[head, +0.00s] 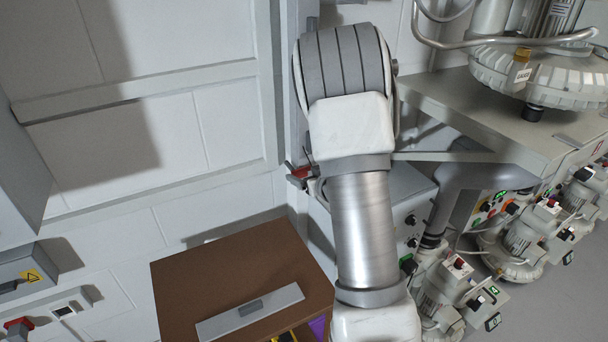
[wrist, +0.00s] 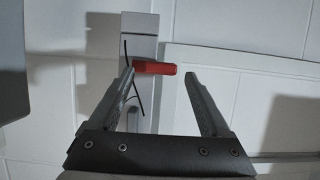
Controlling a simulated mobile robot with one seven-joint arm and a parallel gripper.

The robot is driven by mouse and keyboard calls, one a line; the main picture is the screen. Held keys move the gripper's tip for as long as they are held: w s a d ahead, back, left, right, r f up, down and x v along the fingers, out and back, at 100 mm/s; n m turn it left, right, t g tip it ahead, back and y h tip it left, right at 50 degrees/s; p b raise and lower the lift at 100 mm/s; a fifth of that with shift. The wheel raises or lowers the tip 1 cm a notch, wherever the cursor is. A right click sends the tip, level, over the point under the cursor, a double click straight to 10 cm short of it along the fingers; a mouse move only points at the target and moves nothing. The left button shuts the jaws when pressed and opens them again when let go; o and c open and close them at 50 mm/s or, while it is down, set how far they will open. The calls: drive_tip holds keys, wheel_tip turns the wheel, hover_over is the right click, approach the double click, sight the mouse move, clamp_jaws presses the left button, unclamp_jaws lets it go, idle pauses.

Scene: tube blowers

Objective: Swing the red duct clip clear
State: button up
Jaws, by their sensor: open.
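The red duct clip (wrist: 155,68) is a short red bar at the front of a grey upright post (wrist: 140,24) in the wrist view. It lies crosswise in that view, between the tips of my gripper (wrist: 160,78), with its right end short of the right finger. The left fingertip is close to the clip's left end; I cannot tell whether they touch. My gripper is open and holds nothing.
A brown cabinet (head: 185,289) with a grey panel on top stands below. Grey machine units (head: 448,293) and a metal bench (head: 470,107) stand to the right. A framed white wall (head: 230,130) lies behind on the left. A thin black cable (wrist: 126,52) hangs beside the clip.

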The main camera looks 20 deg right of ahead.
drive_tip(key=shift+w+f, duration=0.1)
drive_tip(key=shift+w, duration=0.2)
clamp_jaws()
